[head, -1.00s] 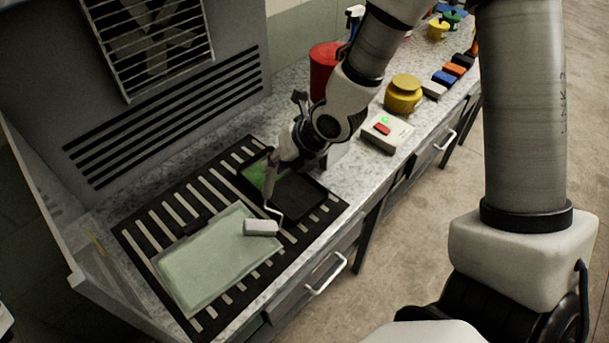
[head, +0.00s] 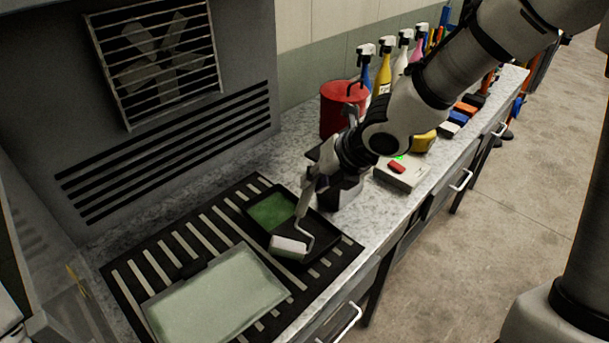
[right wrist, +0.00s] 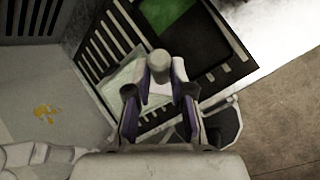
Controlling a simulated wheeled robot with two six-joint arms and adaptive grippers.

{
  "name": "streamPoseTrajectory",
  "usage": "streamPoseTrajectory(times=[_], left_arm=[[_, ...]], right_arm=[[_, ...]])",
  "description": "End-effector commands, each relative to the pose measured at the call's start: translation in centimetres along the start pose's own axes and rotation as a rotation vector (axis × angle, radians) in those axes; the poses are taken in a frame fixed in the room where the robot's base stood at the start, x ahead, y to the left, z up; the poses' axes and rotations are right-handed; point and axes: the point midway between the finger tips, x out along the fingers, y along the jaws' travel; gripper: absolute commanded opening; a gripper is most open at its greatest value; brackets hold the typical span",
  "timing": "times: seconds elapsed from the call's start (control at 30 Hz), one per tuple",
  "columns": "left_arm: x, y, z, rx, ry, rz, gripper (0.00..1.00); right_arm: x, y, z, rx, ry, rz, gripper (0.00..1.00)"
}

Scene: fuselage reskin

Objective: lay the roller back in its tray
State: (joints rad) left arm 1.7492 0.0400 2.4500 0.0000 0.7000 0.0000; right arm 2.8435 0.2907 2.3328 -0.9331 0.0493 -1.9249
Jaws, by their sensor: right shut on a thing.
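The roller (head: 288,247) has a pale cylinder on a bent wire. In the head view the cylinder overlaps the near edge of the black tray (head: 325,231); I cannot tell whether it touches. The tray has green paint (head: 271,209) at its far left end. My right gripper (head: 308,187) is shut on the roller's handle above the tray. In the right wrist view the round handle end (right wrist: 158,62) sits between the fingers of my right gripper (right wrist: 160,78), and the tray (right wrist: 205,42) lies behind. My left gripper is not in view.
A pale green panel (head: 215,300) lies on the slatted black mat (head: 128,277), left of the tray. A red bucket (head: 338,112), a box with a red button (head: 402,174) and several spray bottles (head: 384,75) stand farther right. A vented grey wall (head: 185,130) is behind.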

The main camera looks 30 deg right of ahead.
Motion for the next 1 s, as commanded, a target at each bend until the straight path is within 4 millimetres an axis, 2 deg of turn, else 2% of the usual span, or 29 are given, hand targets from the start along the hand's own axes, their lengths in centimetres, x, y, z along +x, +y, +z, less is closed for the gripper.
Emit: streamPoseTrajectory(times=[0.03,0.2,0.3,0.4,0.57,0.6,0.7,1.0], left_arm=[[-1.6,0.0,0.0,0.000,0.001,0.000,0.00],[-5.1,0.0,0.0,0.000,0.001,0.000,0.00],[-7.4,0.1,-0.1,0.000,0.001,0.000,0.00],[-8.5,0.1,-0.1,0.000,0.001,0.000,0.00],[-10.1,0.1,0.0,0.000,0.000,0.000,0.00],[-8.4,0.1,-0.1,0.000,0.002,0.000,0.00],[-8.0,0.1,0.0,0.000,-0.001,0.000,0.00],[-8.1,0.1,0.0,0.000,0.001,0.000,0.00]], right_arm=[[0.0,0.2,1.5,0.004,0.002,-0.001,0.00],[1.9,0.0,5.7,0.003,0.002,-0.003,0.00],[3.0,-0.1,7.7,0.001,0.003,-0.003,0.00],[4.0,-0.3,8.8,0.000,0.001,-0.002,0.00],[4.7,-0.5,9.9,0.000,0.001,-0.001,0.00],[6.4,-1.4,9.0,0.002,0.003,-0.001,0.00],[7.7,-2.0,8.4,0.001,0.002,-0.001,0.00],[8.1,-2.2,8.2,-0.001,-0.001,0.000,0.00]])
